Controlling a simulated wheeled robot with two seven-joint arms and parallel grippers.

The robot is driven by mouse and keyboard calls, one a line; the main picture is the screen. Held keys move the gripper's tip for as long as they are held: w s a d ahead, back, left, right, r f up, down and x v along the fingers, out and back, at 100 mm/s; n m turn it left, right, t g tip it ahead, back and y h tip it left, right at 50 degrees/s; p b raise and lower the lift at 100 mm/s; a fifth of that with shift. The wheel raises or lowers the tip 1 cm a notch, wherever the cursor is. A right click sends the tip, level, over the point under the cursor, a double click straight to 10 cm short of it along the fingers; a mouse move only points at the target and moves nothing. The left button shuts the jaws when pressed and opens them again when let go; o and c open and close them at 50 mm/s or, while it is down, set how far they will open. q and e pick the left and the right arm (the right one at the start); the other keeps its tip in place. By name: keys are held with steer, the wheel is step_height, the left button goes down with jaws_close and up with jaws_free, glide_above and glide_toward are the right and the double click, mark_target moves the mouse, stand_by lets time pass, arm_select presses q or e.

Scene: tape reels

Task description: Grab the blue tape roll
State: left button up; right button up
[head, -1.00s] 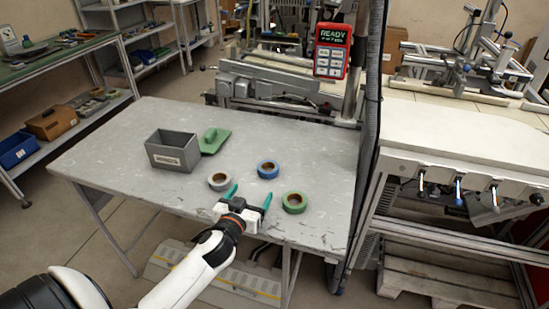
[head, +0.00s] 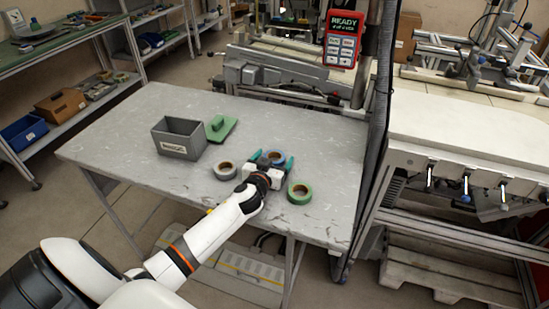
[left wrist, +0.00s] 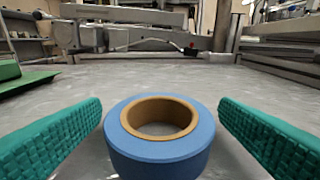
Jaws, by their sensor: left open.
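The blue tape roll (head: 274,155) lies flat on the grey table, partly hidden behind my left gripper in the head view. In the left wrist view the blue roll (left wrist: 160,150) sits between the two green fingers, with its brown core facing up. My left gripper (head: 271,160) is open, with a finger on each side of the roll. A small gap shows between the roll and each finger in the left wrist view. My right gripper is not in view.
A white-grey tape roll (head: 225,171) lies just left of my gripper, and a green tape roll (head: 300,193) lies close on its right. The back right tabletop (head: 325,135) is clear.

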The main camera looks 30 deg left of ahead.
arm_select(q)
steer(key=shift+w+a+f, duration=0.15)
steer(key=shift+w, duration=0.4)
steer(key=c, duration=1)
